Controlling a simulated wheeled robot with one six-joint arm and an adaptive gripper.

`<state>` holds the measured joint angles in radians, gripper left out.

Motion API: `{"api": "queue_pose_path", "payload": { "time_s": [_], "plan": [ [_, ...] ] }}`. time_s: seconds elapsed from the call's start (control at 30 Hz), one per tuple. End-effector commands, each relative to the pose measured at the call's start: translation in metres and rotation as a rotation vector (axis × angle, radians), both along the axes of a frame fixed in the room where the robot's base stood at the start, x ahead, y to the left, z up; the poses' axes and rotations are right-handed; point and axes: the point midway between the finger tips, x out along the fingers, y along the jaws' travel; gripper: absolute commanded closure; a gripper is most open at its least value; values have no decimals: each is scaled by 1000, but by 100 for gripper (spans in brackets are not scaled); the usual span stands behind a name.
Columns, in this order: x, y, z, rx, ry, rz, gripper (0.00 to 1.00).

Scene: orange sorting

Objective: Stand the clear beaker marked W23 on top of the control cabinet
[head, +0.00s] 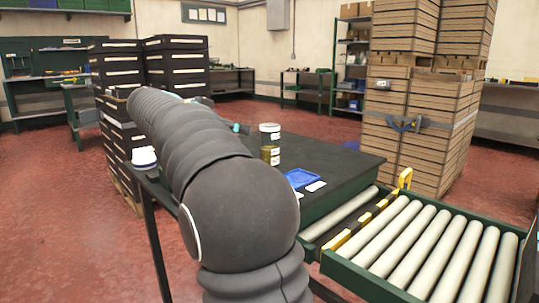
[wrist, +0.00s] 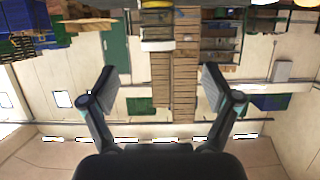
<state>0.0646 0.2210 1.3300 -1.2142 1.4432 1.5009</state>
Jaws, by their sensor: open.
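I cannot make out a clear beaker marked W23 in either view. On the dark table (head: 335,153), right of my arm, stand a white-topped container (head: 270,128) and an olive-brown container (head: 270,155) with a pale label; any lettering is too small to read. No control cabinet is certain; a grey box (head: 279,15) hangs on the back wall. My gripper (wrist: 158,86) is open in the wrist view, with nothing between its fingers. In the head view my dark arm hides part of the table and most of the gripper.
A blue tray (head: 300,178) and a white card (head: 316,186) lie near the table's front edge. A roller conveyor (head: 430,245) adjoins at right. A white object (head: 144,157) is at the left. Tall stacks of wooden crates (head: 425,120) and black crates (head: 178,65) stand behind.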

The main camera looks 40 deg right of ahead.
Motion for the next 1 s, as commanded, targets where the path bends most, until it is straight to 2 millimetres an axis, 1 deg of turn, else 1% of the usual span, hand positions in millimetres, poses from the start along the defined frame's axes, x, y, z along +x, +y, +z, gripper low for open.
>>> {"api": "queue_pose_path", "payload": {
  "time_s": [0.3, 0.4, 0.5, 0.67, 0.77, 1.0],
  "plan": [
    [3, -52, -18, -2, -2, -5, 12],
    [4, -65, -23, -1, -1, -4, 12],
    [5, -73, -26, -1, -1, -4, 12],
    [5, -78, -29, -1, -2, -1, 12],
    [5, -85, -31, -1, -1, -3, 12],
    [5, -115, -44, -1, 0, -3, 12]
  ]
}}
